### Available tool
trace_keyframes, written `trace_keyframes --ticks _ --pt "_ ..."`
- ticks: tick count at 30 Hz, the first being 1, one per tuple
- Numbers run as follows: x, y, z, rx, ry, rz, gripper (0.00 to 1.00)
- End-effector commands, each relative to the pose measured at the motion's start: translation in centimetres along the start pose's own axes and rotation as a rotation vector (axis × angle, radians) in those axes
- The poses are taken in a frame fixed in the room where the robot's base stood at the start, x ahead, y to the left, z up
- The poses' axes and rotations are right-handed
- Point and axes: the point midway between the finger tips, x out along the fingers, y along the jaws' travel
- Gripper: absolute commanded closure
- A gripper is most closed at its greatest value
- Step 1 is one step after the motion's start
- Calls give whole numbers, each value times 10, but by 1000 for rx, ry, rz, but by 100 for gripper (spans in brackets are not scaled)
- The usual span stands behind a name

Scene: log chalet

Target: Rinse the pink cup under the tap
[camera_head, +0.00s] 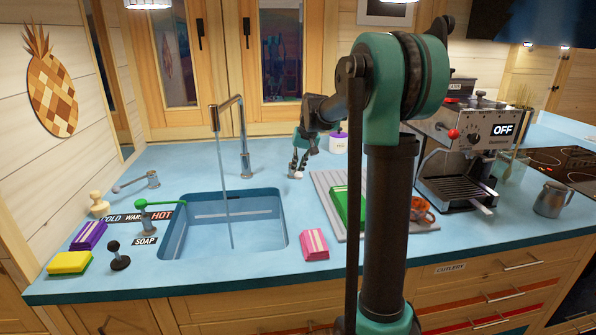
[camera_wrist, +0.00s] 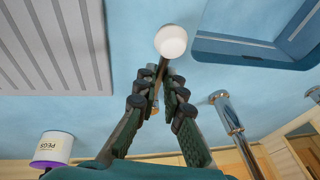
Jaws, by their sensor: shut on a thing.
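My gripper (camera_head: 299,164) is at the back of the counter, right of the tap (camera_head: 245,155). A thin stream of water (camera_head: 224,185) runs from the spout into the blue sink (camera_head: 180,235). The tap's chrome base (camera_wrist: 219,98) stands beside the fingers.
A grey ridged board (camera_head: 327,190) holds a green block (camera_head: 348,207).

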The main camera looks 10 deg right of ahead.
Motion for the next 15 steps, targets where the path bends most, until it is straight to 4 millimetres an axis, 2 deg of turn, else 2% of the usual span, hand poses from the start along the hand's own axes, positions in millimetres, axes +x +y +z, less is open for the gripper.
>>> trace_keyframes --ticks 6,7,11,12,15 --pt "0 0 -1 0 3 0 100" --pt "0 0 -1 0 3 0 89" --pt "0 0 0 0 3 0 73" --pt "0 0 0 0 3 0 70" --pt "0 0 0 0 3 0 70"
